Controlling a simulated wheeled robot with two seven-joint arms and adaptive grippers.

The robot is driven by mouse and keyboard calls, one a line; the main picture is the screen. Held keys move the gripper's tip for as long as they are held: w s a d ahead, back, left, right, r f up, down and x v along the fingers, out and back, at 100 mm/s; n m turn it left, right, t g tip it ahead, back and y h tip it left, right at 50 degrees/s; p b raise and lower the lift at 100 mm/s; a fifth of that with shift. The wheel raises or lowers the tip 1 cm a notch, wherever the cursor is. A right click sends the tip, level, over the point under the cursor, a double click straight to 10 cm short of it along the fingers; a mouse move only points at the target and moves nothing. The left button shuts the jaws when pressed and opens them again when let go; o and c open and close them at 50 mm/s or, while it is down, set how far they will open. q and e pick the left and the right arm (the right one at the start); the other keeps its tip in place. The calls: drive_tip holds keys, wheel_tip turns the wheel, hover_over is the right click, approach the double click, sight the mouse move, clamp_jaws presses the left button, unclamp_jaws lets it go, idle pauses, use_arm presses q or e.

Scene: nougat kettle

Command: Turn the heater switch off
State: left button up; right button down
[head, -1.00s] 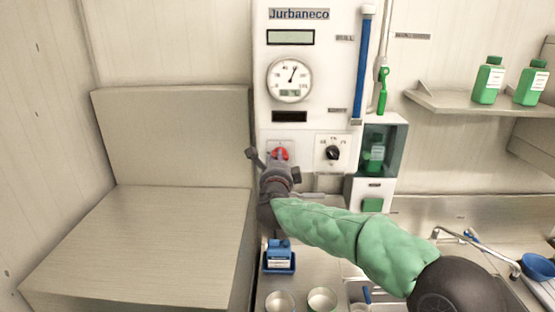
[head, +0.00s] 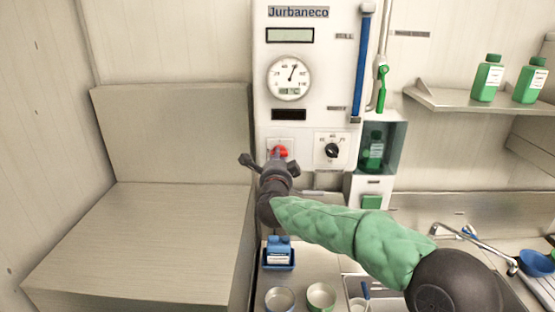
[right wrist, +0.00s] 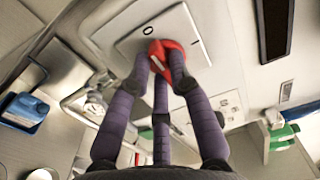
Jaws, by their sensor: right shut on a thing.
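The red heater switch knob (head: 280,152) is on the front of the white control panel (head: 262,90), below the round gauge. My right gripper (head: 272,166) is at the knob and covers its lower part in the head view. In the right wrist view the purple fingers of this gripper (right wrist: 160,66) are shut around the red knob (right wrist: 168,53). The knob's square plate (right wrist: 185,25) has an O mark at upper left and a line mark at right. My left gripper is in neither view.
A black dial (head: 332,151) is right of the switch. Green bottles (head: 487,79) stand on a shelf (head: 450,101) at right. The steel surface at left is clear.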

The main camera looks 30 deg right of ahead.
drive_tip(key=c, duration=1.1)
unclamp_jaws()
drive_tip(key=v, duration=1.2)
drive_tip(key=shift+s, duration=0.1)
